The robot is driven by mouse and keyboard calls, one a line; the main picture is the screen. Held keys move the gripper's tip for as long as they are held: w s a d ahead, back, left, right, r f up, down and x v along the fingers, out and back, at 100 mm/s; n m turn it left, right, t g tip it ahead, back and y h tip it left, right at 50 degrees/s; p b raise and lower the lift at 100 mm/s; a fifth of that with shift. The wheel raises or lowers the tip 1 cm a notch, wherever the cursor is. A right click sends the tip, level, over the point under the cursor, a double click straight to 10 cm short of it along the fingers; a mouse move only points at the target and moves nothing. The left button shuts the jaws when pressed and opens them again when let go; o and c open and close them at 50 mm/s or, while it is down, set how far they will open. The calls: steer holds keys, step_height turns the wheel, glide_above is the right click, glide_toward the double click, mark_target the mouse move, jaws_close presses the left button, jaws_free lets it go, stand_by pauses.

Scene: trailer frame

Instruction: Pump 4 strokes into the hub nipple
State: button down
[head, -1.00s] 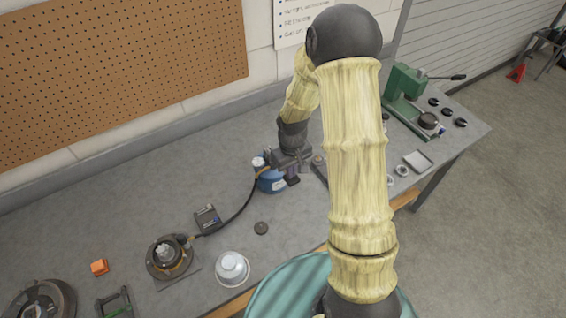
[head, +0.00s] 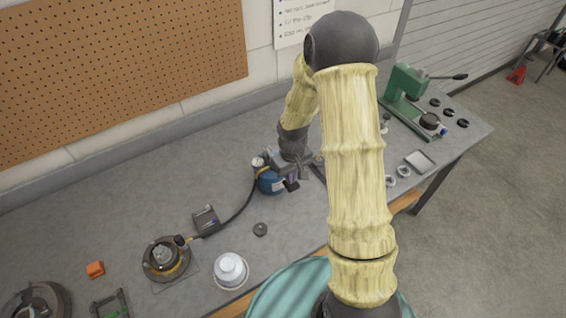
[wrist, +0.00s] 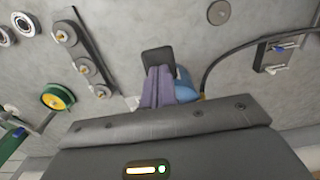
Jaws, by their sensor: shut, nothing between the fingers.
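The blue pump (head: 270,183) stands on the bench in the head view, partly hidden by my gripper (head: 291,182). Part of its blue body (wrist: 184,84) shows in the wrist view behind the fingers. A black hose (head: 243,207) runs from it to the hub (head: 165,258), whose nipple is too small to make out. In the wrist view my gripper (wrist: 160,75) is shut and empty, its purple-grey fingers over a dark flat pad (wrist: 157,60) beside the blue body. The pad looks like the pump's lever; I cannot tell whether the fingers touch it.
A white bowl-like cup (head: 231,269) and a dark disc (head: 260,229) are near the front edge. A small dark tray (head: 205,220) is beside the hose. A green press (head: 405,90) stands at right. An orange block (head: 95,269) lies at left.

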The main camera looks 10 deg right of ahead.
steer(key=shift+f, duration=0.3)
steer(key=shift+r, duration=0.15)
steer(key=shift+w+a+r+p, duration=0.1)
steer(key=shift+w+r+p, duration=0.05)
steer(key=shift+r+p, duration=0.85)
steer(key=shift+w+r+p, duration=0.15)
steer(key=shift+r+p, duration=0.6)
steer(key=shift+r, duration=0.4)
steer(key=shift+w+a+r+p, duration=0.1)
steer(key=shift+w+r+p, duration=0.05)
steer(key=shift+r+p, duration=0.85)
steer(key=shift+r, duration=0.1)
steer(key=shift+s+d+f+b, duration=0.1)
steer(key=shift+s+f+b, duration=0.05)
steer(key=shift+f+b, duration=0.4)
steer(key=shift+s+d+f+b, duration=0.1)
steer(key=shift+s+f+b, duration=0.05)
steer(key=shift+f+b, duration=0.4)
steer(key=shift+f, duration=0.15)
steer(key=shift+s+f+b, duration=0.2)
steer(key=shift+f+b, duration=0.6)
steer(key=shift+f, duration=0.3)
